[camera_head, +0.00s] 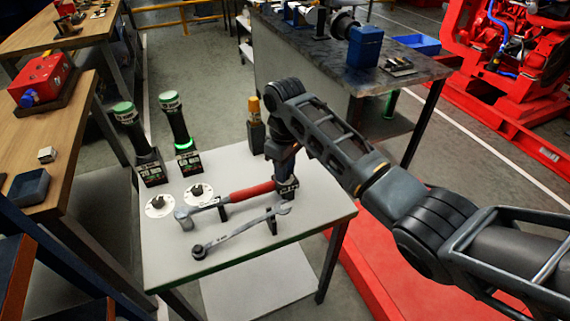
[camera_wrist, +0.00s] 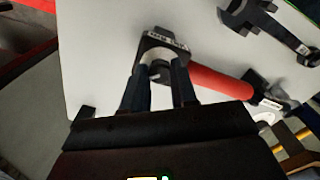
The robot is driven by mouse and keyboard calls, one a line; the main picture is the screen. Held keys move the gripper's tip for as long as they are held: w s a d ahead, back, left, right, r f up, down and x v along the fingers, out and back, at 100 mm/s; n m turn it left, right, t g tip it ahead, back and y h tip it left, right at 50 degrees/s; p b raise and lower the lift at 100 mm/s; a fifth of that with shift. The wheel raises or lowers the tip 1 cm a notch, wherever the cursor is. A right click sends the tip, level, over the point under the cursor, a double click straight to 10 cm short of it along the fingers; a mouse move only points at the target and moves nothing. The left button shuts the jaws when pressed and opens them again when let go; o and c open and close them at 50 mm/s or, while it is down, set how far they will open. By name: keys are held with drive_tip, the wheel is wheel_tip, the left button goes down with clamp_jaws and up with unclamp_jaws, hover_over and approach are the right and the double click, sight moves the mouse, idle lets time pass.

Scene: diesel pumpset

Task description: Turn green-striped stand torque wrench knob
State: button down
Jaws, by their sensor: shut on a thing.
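The torque wrench has a red handle (camera_head: 252,190) and lies on supports on a light-topped stand (camera_head: 300,246) with a green stripe along its front edge. The red handle also shows in the wrist view (camera_wrist: 220,84), to the right of my fingers. A pale knob (camera_wrist: 157,66) at the handle's end sits by a black labelled block (camera_wrist: 172,42). My gripper (camera_wrist: 161,82) is shut on this knob, one finger on each side, partly hiding it. In the head view my gripper (camera_head: 286,176) is over the handle's right end, and the knob is hidden there.
An open-ended wrench (camera_head: 240,232) lies in front of the torque wrench. Two white discs (camera_head: 160,206) and two green-topped dark cylinders (camera_head: 176,122) stand behind and left. A yellow-topped item (camera_head: 255,115) stands close behind my gripper. The stand's right front corner is clear.

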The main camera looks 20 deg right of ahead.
idle(0.3)
drive_tip(key=c, duration=0.9)
unclamp_jaws()
drive_tip(key=shift+r, duration=0.1)
wheel_tip(320, 180, up, 8)
drive_tip(key=shift+f+b, duration=0.15)
drive_tip(key=shift+b, duration=0.2)
